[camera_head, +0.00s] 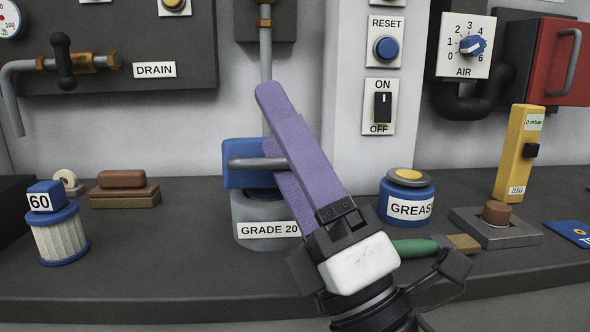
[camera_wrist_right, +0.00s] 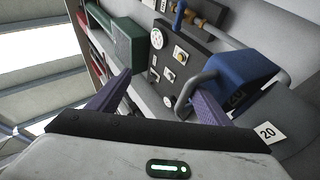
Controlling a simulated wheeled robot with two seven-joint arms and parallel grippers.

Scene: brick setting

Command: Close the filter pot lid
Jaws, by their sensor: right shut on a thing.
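The filter pot (camera_head: 265,223) is a grey pot labelled GRADE 20 on the bench. Its blue lid (camera_head: 240,172) stands raised above the pot, with a grey bar handle (camera_head: 250,162) pointing right. A dark blue part shows in the gap under it. My right gripper (camera_head: 278,140), with purple fingers, is shut on the handle from the front right. The fingers hide part of the lid and handle. In the right wrist view the handle (camera_wrist_right: 188,92) lies against the right-hand finger, beside the blue lid (camera_wrist_right: 240,68). My left gripper is not in view.
A 60 filter (camera_head: 62,240) and a brown brush (camera_head: 124,190) sit left of the pot. A grease tin (camera_head: 407,200), a green-handled brush (camera_head: 415,246) and a yellow gauge (camera_head: 520,150) are on the right. A vertical pipe (camera_head: 265,60) rises behind the lid.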

